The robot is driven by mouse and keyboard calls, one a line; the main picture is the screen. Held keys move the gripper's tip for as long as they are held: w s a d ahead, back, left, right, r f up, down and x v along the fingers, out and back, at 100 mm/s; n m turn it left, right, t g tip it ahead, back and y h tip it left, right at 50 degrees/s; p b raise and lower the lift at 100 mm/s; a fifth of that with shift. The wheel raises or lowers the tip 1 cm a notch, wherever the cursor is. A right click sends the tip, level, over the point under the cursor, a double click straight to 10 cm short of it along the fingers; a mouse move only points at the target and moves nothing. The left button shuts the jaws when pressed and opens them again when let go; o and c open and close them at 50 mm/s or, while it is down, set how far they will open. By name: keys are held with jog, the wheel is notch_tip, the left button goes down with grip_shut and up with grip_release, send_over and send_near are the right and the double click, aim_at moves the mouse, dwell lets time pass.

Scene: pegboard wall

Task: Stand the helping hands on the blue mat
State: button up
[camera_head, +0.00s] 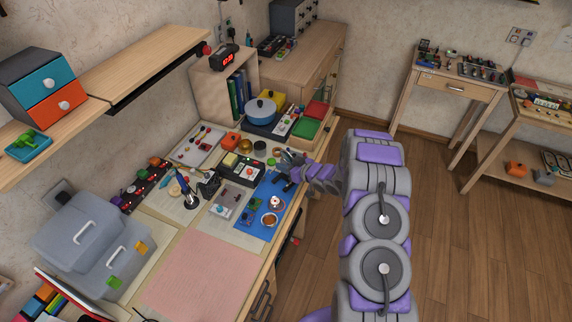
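The blue mat (247,232) lies near the front edge of the workbench, with small items on it. My gripper (288,160) is over the bench just beyond the mat's far end, reached from the right by my purple and grey arm. Its fingers are small and dark here, so I cannot tell whether they are open or hold anything. A dark, upright, jointed object (209,184) stands left of the mat, beside a blue and silver pen-like tool (187,191). It may be the helping hands, but it is too small to be sure.
A dark tray with yellow and green blocks (240,168) stands close to the mat's far left. A white-topped round item (275,203) and an orange-brown round dish (269,220) occupy the mat. A pink mat (195,275) nearby is bare.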

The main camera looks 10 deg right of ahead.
jog(key=p+v, duration=0.1)
jog(key=v, duration=1.1)
jog(key=d+r+m+g+h, duration=0.1)
jog(key=d+r+g+h, duration=0.2)
jog(key=d+r+h, duration=0.5)
jog(key=s+a+r+m+g+h, duration=0.2)
jog(key=s+r+m+g, duration=0.1)
jog(key=s+r, duration=0.75)
jog(key=s+a+r+g+y, duration=0.1)
jog(key=s+a, duration=0.4)
jog(key=s, duration=0.6)
jog(key=s+a+r+m+g, duration=0.1)
jog(key=s+a+r+g, duration=0.2)
jog(key=s, duration=0.8)
jog(key=s+a+r+m+g+y, duration=0.1)
jog(key=s+a+r+g, duration=0.2)
jog(key=s+a, duration=0.3)
jog(key=s+r, duration=0.1)
jog(key=s, duration=0.4)
jog(key=shift+s+a+y, duration=0.3)
jog(key=shift+s+a, duration=0.1)
